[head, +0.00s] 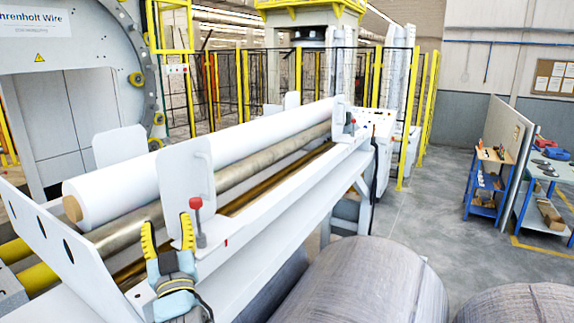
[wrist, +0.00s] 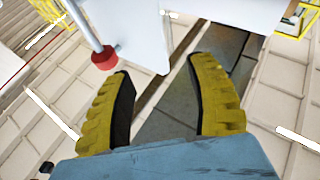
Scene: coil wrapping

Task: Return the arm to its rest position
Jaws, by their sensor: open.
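My gripper (head: 168,235) is open and empty in the head view, with its yellow fingers pointing up beside the front rail of the wrapping machine. In the wrist view my gripper (wrist: 165,105) shows its two yellow ridged fingers spread apart with nothing between them. A red-knobbed lever (head: 196,205) stands just right of the fingers in the head view. Its red knob (wrist: 105,58) shows near the left finger in the wrist view. A white plate (head: 199,170) of the machine rises just behind the fingers. I cannot tell the exact gap to the plate or lever.
A large white roll (head: 160,165) lies on metal rollers (head: 240,160) behind my gripper. Wrapped grey coils (head: 370,280) stand at the front right. A blue shelf cart (head: 490,180) and a workbench (head: 548,180) are farther right. Grey floor (head: 425,215) is open between them.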

